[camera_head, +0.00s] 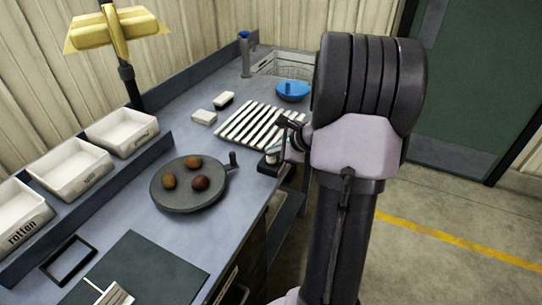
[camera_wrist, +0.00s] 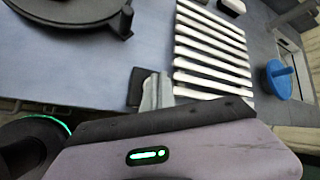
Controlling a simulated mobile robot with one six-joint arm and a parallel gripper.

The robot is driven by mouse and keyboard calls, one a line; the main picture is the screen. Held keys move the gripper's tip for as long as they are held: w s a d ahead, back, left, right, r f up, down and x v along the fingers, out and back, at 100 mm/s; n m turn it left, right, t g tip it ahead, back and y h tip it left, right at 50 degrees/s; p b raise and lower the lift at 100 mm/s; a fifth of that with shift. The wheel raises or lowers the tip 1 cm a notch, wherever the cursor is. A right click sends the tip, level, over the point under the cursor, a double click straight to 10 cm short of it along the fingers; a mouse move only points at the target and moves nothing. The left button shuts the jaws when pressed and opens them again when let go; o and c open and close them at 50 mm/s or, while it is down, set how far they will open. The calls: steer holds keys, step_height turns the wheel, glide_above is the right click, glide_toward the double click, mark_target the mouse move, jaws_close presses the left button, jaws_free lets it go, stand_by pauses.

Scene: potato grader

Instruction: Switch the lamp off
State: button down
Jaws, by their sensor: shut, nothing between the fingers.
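The lamp (camera_head: 116,30) has a yellow shade on a black post and stands at the back left of the counter in the head view. I cannot tell whether it is lit, and I see no clear switch on it. The wrist view does not show it. My gripper (camera_head: 269,164) is at the counter's front edge, beside the slatted rack and far to the right of the lamp. It also shows in the wrist view (camera_wrist: 145,88), shut and empty.
A round dark plate (camera_head: 188,204) with several potatoes and an upright knob lies left of my gripper. White bins (camera_head: 120,130) line the back left.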

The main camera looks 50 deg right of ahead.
mark_target(274, 158)
step_height(274, 158, up, 6)
steer(key=p, duration=0.4)
steer(key=shift+r+p, duration=0.1)
steer(key=shift+p, duration=0.2)
steer(key=a+r+n+g+y, duration=0.1)
steer(key=a+r+n, duration=0.25)
steer(key=a, duration=0.55)
steer(key=s+a+r+n+y, duration=0.1)
steer(key=a+r+n, duration=0.3)
steer(key=a, duration=0.6)
steer(key=a+r+n+g+y, duration=0.1)
steer(key=a+r+n, duration=0.1)
steer(key=a+n, duration=0.5)
steer(key=s+a+n+g, duration=0.1)
steer(key=s+a+n, duration=0.7)
steer(key=s+a, duration=0.6)
steer(key=shift+s+r+h, duration=0.3)
steer(key=shift+s, duration=0.3)
